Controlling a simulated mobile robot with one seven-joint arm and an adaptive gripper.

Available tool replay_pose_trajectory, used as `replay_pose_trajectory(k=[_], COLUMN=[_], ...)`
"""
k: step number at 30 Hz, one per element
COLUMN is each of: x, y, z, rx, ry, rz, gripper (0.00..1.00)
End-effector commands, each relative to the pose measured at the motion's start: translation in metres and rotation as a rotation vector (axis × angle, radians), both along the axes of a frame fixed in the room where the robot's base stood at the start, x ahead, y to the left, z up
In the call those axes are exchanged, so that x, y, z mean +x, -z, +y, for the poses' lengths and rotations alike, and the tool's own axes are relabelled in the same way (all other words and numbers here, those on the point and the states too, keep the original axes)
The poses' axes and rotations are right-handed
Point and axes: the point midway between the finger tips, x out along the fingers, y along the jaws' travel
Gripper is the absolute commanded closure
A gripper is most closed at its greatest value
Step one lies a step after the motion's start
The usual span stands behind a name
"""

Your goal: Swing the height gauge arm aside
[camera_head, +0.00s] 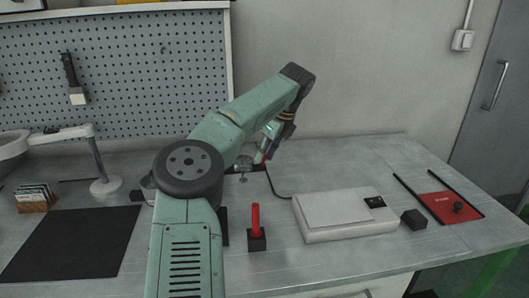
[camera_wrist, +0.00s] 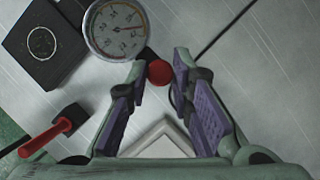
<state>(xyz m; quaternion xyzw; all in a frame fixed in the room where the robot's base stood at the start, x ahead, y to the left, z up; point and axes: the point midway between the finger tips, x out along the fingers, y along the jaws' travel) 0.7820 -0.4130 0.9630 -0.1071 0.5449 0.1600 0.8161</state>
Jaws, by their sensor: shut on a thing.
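The height gauge shows in the wrist view as a round white dial (camera_wrist: 116,30) with a red ball knob (camera_wrist: 160,72) beside it. My gripper (camera_wrist: 163,66) has its two purple-padded fingers on either side of the knob, near the tips, and is shut on it. In the head view, the gauge (camera_head: 243,165) stands behind my arm, and my gripper (camera_head: 266,154) reaches down at its right side. My arm hides part of the gauge and its base there. A black block with a pale ring (camera_wrist: 42,42) lies beside the dial in the wrist view.
A red-handled tool (camera_head: 256,220) stands in a black holder in front of the gauge. A white box (camera_head: 345,213) and black cube (camera_head: 414,219) are to the right. A black mat (camera_head: 70,243) and lamp stand (camera_head: 103,186) are left. A dark cable (camera_head: 276,187) crosses the table.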

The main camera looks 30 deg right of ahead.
Motion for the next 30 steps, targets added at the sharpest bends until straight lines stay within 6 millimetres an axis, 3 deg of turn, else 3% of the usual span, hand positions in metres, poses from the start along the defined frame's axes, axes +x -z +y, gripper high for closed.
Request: replay_pose_trajectory(k=[4, 5, 12, 23, 30], x=[0.000, 0.000, 0.000, -0.001, -0.014], y=[0.000, 0.000, 0.000, -0.003, -0.038], z=[0.000, 0.000, 0.000, 0.000, -0.006], rx=[0.000, 0.000, 0.000, 0.000, -0.002], ry=[-0.001, -0.001, 0.000, 0.000, -0.001], rz=[0.001, 0.001, 0.001, 0.000, -0.002], gripper=[1.00, 0.77, 0.61, 0.60, 0.60])
